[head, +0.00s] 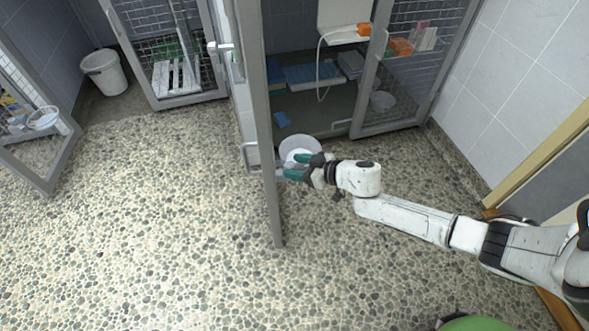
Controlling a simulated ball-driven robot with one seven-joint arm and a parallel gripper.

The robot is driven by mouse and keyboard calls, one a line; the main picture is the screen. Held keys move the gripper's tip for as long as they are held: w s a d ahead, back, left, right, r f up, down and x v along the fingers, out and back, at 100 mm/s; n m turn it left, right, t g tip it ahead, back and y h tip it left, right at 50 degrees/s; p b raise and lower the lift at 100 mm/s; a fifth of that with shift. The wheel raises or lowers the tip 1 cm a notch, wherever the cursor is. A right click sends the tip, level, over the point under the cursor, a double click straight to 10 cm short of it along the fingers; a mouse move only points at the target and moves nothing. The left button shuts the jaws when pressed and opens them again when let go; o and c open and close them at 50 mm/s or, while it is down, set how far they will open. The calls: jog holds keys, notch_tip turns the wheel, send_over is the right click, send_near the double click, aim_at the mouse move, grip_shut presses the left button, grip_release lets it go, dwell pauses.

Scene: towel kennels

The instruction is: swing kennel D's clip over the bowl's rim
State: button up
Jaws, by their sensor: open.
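A white bowl (300,143) shows just behind my gripper, beside the open wire door's frame (262,110). My gripper (288,166) has green-tipped fingers, spread apart, with nothing visible between them. It lies in front of the bowl's lower edge and reaches toward the door frame. A small metal loop (250,155) sticks out on the left of the door frame. I cannot tell whether it is the clip. No kennel letter is readable, and any clip at the bowl's rim is too small or hidden to make out.
The open kennel holds blue folded items (312,76) and a hanging white cable (320,65). A white bucket (105,72) stands at the back left. The pebbled floor (150,220) is clear at front left.

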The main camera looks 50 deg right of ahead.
jog(key=shift+w+a+f, duration=0.1)
jog(key=shift+w+f, duration=0.1)
jog(key=shift+w, duration=0.3)
jog(key=shift+c, duration=0.4)
jog(key=c, duration=1)
jog(key=shift+o, duration=0.2)
